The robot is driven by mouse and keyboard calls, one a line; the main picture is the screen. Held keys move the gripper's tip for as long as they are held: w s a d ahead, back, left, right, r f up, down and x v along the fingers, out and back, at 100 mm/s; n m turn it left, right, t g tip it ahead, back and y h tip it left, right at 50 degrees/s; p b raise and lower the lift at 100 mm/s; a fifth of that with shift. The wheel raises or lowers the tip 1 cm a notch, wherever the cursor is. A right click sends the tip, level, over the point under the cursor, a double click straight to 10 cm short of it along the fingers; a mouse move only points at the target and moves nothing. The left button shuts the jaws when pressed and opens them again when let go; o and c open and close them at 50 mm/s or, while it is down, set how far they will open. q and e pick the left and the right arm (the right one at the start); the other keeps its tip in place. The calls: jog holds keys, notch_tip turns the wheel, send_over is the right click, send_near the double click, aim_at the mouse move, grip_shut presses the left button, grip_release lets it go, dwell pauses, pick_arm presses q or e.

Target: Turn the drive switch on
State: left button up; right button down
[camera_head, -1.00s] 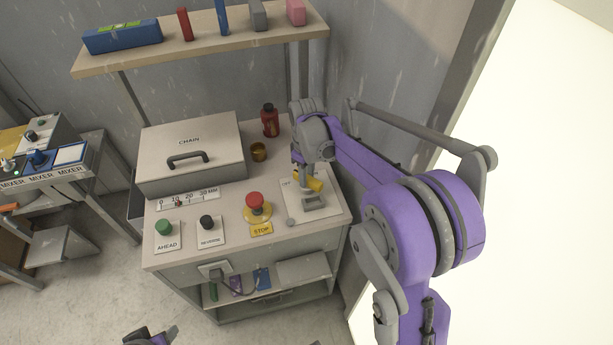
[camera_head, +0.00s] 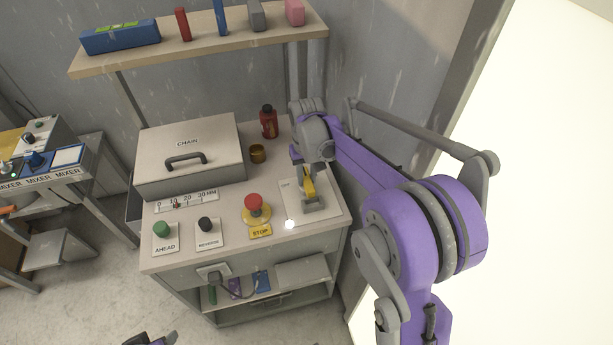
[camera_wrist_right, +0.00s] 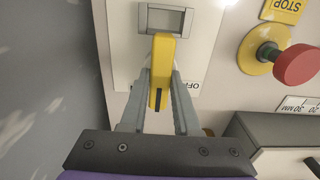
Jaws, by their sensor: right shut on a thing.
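The drive switch is a yellow lever (camera_head: 309,188) on a grey base (camera_head: 314,206), set in a white plate (camera_head: 331,201) at the right of the bench top. My right gripper (camera_head: 303,180) is over it and shut on the lever. In the right wrist view, the two fingers (camera_wrist_right: 160,85) lie on either side of the yellow lever (camera_wrist_right: 162,55), below the grey base (camera_wrist_right: 166,19). An OFF label shows partly beside the fingers. A small lamp (camera_head: 290,224) at the plate's front corner glows white. My left gripper (camera_head: 150,339) shows only partly at the bottom edge.
A red stop button (camera_head: 253,202) stands left of the switch plate. Green (camera_head: 162,229) and black (camera_head: 207,224) buttons sit further left. Behind are a chain cover box (camera_head: 188,155), a brass cup (camera_head: 257,153) and a red bottle (camera_head: 269,122). A shelf (camera_head: 200,45) hangs above.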

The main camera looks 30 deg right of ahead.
aim_at(307, 178)
dwell(0.5)
jog(key=c, duration=0.6)
grip_release()
jog(key=shift+c, duration=0.2)
jog(key=shift+r, duration=0.1)
notch_tip(307, 178, up, 11)
jog(key=shift+p, duration=0.4)
jog(key=shift+f, duration=0.25)
